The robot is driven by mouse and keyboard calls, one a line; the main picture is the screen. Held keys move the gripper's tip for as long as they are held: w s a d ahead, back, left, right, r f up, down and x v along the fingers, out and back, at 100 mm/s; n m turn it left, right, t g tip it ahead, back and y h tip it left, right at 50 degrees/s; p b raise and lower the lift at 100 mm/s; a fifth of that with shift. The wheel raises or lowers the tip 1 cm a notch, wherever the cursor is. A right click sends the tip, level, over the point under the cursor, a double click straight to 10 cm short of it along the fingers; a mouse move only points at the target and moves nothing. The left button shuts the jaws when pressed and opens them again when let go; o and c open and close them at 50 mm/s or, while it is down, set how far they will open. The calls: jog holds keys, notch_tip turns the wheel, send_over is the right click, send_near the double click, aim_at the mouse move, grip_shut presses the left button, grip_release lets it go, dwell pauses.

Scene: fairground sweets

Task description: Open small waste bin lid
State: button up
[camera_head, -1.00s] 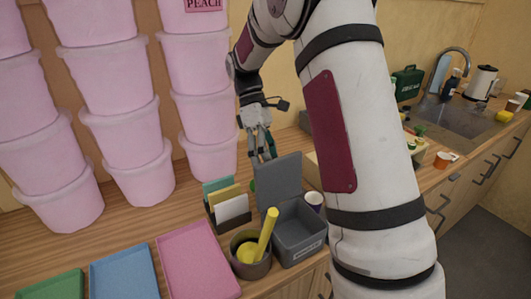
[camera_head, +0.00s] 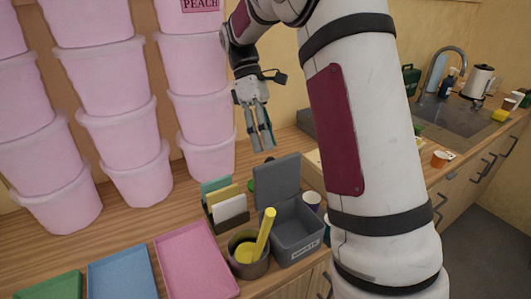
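The small waste bin (camera_head: 297,238) is a grey box with a label on its front, standing on the wooden counter near the front edge. Its grey lid (camera_head: 277,187) stands upright at the back, so the bin is open and its inside shows. My gripper (camera_head: 262,143) hangs above and behind the lid, to its upper left, with its fingers pointing down. It is clear of the lid. Two fingers show with a narrow gap between them and nothing visible in it.
A pot with a yellow scoop (camera_head: 264,233) stands left of the bin, beside a card holder (camera_head: 227,211). Pink tubs (camera_head: 208,160) are stacked at the left. Trays (camera_head: 196,262) lie in front. A paper cup (camera_head: 311,200) stands right of the bin. My arm hides part of the counter.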

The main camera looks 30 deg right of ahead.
jog(key=shift+a+r, duration=0.15)
jog(key=shift+r, duration=1.75)
